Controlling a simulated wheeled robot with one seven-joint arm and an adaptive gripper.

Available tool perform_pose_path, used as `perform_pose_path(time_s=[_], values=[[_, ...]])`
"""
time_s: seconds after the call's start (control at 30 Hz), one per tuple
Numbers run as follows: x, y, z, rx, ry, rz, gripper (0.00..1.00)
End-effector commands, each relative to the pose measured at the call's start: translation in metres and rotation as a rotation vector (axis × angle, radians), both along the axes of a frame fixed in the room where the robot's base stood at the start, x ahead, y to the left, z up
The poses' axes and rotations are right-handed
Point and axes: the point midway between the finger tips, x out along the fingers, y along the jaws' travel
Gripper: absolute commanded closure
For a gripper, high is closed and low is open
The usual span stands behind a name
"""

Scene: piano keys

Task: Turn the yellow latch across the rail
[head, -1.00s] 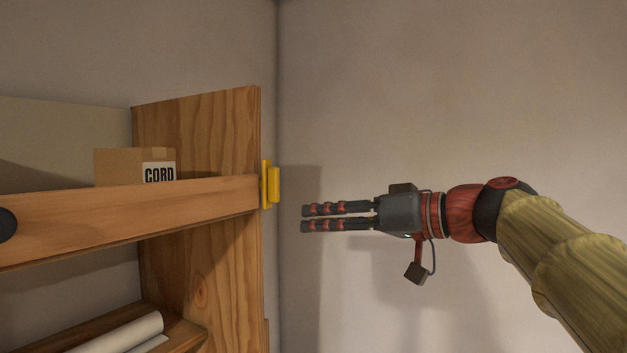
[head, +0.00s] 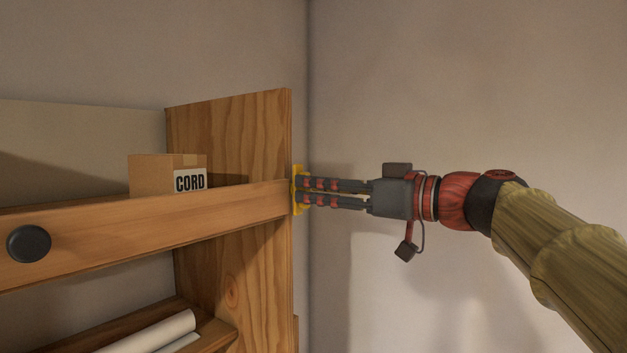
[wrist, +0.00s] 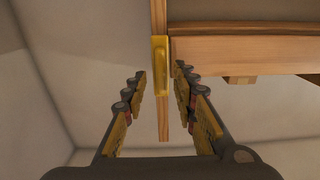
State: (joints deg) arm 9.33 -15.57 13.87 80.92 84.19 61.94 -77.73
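The yellow latch (head: 296,169) is on the edge of the wooden side panel, at the right end of the rail (head: 150,224). It stands upright, and my fingertips hide its middle in the head view. In the wrist view the latch (wrist: 160,66) is a narrow upright block at the end of the rail (wrist: 245,48). My gripper (head: 303,191) points left with its fingertips at the latch. In the wrist view my gripper (wrist: 160,76) is open, with the latch in the gap between the fingers. I cannot tell whether either finger touches it.
A cardboard box marked CORD (head: 150,175) sits behind the rail. A round dark knob (head: 29,244) is on the rail's left part. White rolls (head: 150,335) lie on a lower shelf. The side panel (head: 230,130) stands close to the wall; the wall side at right is clear.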

Motion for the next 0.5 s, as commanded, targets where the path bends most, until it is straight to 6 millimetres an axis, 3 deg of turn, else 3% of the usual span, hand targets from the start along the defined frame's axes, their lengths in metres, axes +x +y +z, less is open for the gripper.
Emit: perform_pose_path(time_s=[0.4, 0.5], values=[[0.0067, 0.0090, -0.0005, 0.000, 0.000, -0.001, 0.72], [0.0068, 0.0089, -0.0005, 0.000, 0.000, -0.001, 0.77]])
